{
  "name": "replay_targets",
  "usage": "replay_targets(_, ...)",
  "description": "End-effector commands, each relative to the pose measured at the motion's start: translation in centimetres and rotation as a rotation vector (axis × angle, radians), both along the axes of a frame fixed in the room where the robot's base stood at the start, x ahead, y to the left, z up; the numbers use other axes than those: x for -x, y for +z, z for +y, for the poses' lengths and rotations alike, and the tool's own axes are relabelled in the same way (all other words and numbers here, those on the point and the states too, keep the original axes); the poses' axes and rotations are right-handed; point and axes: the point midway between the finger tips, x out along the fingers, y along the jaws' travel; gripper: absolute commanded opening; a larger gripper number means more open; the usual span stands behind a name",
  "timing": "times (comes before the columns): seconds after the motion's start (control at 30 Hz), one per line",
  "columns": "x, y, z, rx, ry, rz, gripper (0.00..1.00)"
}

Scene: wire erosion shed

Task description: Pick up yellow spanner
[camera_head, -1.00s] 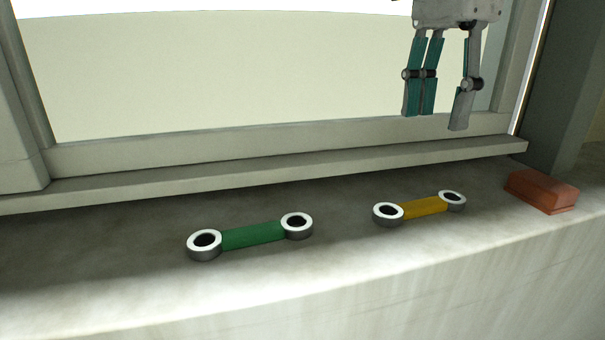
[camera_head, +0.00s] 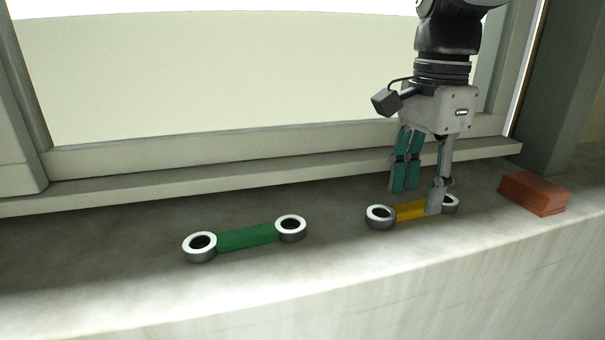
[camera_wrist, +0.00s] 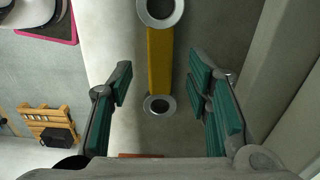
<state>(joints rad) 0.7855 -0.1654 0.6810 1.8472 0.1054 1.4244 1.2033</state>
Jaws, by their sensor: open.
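The yellow spanner (camera_head: 411,210) lies flat on the stone sill, with a silver ring at each end. My gripper (camera_head: 421,198) is open and has come down over the spanner's right half; one finger stands in front of it and hides part of the handle and the right ring. In the wrist view the yellow spanner (camera_wrist: 160,62) runs lengthwise between the open fingers of my gripper (camera_wrist: 165,85), with a gap on both sides. Nothing is held.
A green spanner (camera_head: 247,238) lies on the sill (camera_head: 330,262) to the left. A red-brown block (camera_head: 534,193) sits to the right. The window frame (camera_head: 250,150) rises behind. In the wrist view, a wooden pallet (camera_wrist: 47,118) with a black object is down at the left.

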Motion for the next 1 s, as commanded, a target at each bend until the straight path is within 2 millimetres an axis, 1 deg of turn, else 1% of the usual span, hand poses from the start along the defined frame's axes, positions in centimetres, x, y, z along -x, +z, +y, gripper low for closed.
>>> replay_targets(0.03, 0.1, -0.7, 0.0, 0.000, -0.001, 0.002, 0.45)
replay_targets(0.13, 0.0, -1.6, 0.0, -0.001, 0.000, 0.001, 0.45)
replay_targets(0.23, 0.0, -2.0, 0.0, 0.000, 0.001, 0.001, 0.45)
replay_targets(0.4, 0.0, -2.0, 0.0, 0.000, 0.001, 0.001, 0.45)
replay_targets(0.43, 0.0, -2.0, 0.0, 0.000, 0.001, 0.001, 0.43)
replay_targets(0.47, 0.0, -2.0, 0.0, 0.000, 0.001, 0.001, 0.36)
replay_targets(0.5, 0.0, -2.0, 0.0, 0.000, 0.001, 0.001, 0.27)
replay_targets(0.57, 0.0, -2.0, 0.0, 0.000, 0.001, 0.001, 0.13)
replay_targets(0.6, 0.0, -2.0, 0.0, 0.000, 0.001, 0.000, 0.04)
replay_targets(0.63, 0.0, -2.0, 0.0, 0.000, 0.001, 0.000, 0.00)
replay_targets(1.0, 0.0, -1.8, 0.0, 0.001, 0.001, -0.001, 0.00)
